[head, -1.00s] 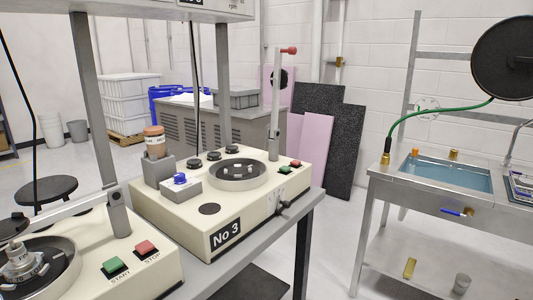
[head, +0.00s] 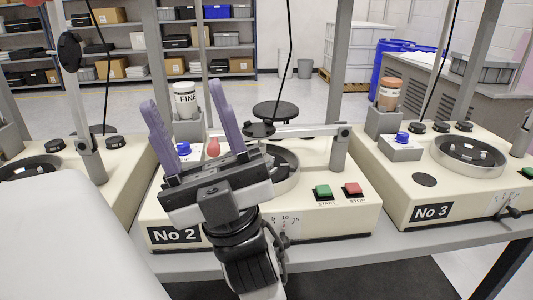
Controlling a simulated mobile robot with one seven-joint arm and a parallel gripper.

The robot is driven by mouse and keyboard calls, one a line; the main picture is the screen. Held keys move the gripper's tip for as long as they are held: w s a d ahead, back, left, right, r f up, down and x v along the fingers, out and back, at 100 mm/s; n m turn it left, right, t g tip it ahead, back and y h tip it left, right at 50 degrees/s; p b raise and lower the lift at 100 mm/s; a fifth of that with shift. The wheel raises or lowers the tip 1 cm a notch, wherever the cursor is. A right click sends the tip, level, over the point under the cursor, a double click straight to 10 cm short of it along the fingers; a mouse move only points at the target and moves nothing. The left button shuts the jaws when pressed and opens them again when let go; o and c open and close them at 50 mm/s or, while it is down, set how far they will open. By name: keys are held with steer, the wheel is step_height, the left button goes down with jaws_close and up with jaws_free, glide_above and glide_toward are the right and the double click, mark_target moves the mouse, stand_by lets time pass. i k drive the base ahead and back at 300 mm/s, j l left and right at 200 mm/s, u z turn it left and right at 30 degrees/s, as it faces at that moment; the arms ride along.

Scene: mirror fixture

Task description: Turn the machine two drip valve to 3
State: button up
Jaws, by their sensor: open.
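Machine two, labelled No 2 (head: 175,235), stands in the middle of the head view. Its blue drip valve knob (head: 183,148) shows between my gripper's fingers, in front of the bottle marked FINE (head: 186,103). The valve's scale numbers cannot be read, and its base is partly hidden by my gripper. My gripper (head: 182,93) is open and empty, its two purple fingers spread and pointing up and away in the picture. It appears in front of machine two, covering part of its top and front. Whether a finger touches the valve cannot be told.
A grey bar with a red knob (head: 213,147) crosses machine two's dish (head: 285,172). Green start (head: 323,192) and red stop (head: 353,189) buttons sit on its right. Machine No 3 (head: 432,212) stands right; another machine (head: 90,190) stands left. Uprights rise between them.

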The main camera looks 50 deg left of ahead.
mark_target(184, 149)
steer(key=j+u, duration=0.1)
steer(key=u, duration=0.3)
steer(key=j+u, duration=0.1)
steer(key=u, duration=0.75)
steer(key=l+u, duration=0.15)
steer(key=i+l, duration=0.05)
steer(key=l, duration=0.05)
